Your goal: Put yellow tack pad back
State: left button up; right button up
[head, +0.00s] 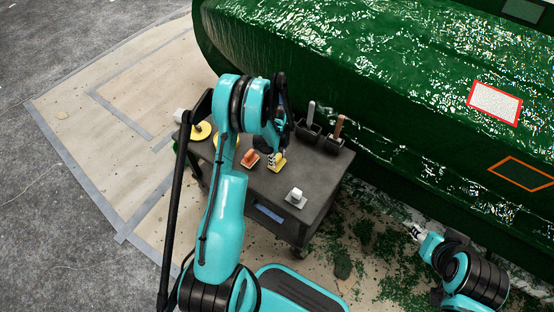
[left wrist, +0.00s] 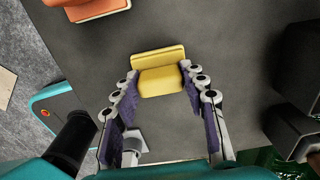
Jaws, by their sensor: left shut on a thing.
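The yellow tack pad (head: 280,166) is at the dark cart top (head: 325,172), between an orange pad and a white one. In the left wrist view it is a yellow block with a raised ridge (left wrist: 160,80). My left gripper (head: 274,156) is over it, its two fingers shut on the pad's sides, as the left wrist view (left wrist: 160,72) shows. I cannot tell whether the pad touches the cart top. My right gripper (head: 414,231) is small at the lower right, away from the cart, and its opening is unclear.
An orange-topped pad (head: 250,158), a white pad (head: 296,198) and a yellow disc (head: 201,131) are on the cart. Two dark holders with handled tools (head: 308,128) stand at its back edge. The green hull (head: 380,80) rises close behind. Green scraps litter the floor.

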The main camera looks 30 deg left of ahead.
pick_arm(q)
jog(key=shift+r, duration=0.15)
jog(key=o, duration=1)
jog(key=shift+f, duration=0.2)
